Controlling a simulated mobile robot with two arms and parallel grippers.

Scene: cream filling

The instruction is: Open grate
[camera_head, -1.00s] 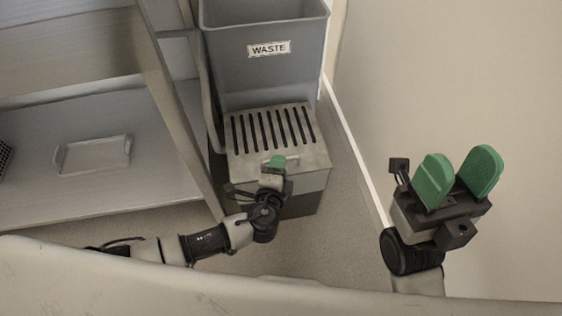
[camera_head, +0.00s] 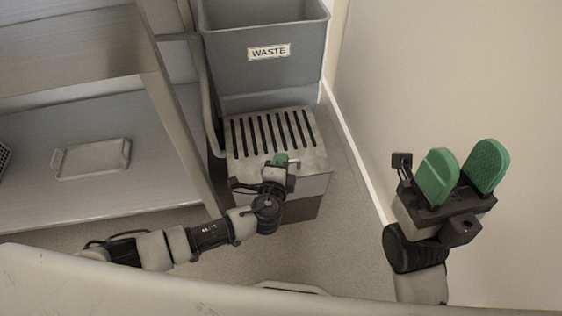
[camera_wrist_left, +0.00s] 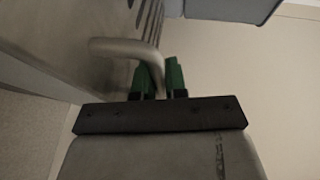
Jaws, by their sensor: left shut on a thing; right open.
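The grate (camera_head: 273,134) is a metal top with dark slots, lying on the grey box (camera_head: 300,205) in front of the waste bin. My left gripper (camera_head: 281,160) is at the front edge of the grate. In the left wrist view its green fingers (camera_wrist_left: 160,78) are close together around one end of a bent metal handle (camera_wrist_left: 118,46). The grate's slots (camera_wrist_left: 150,20) show beyond the handle. The grate looks closed and flat. My right gripper (camera_head: 464,172) is open and empty, raised on the right by the wall.
A grey waste bin (camera_head: 290,75) stands behind the box. A shelf unit with a white tray (camera_head: 93,159) is at the left. A pale wall (camera_head: 450,70) is at the right. A light surface (camera_head: 150,295) runs along the bottom. Floor shows around the box.

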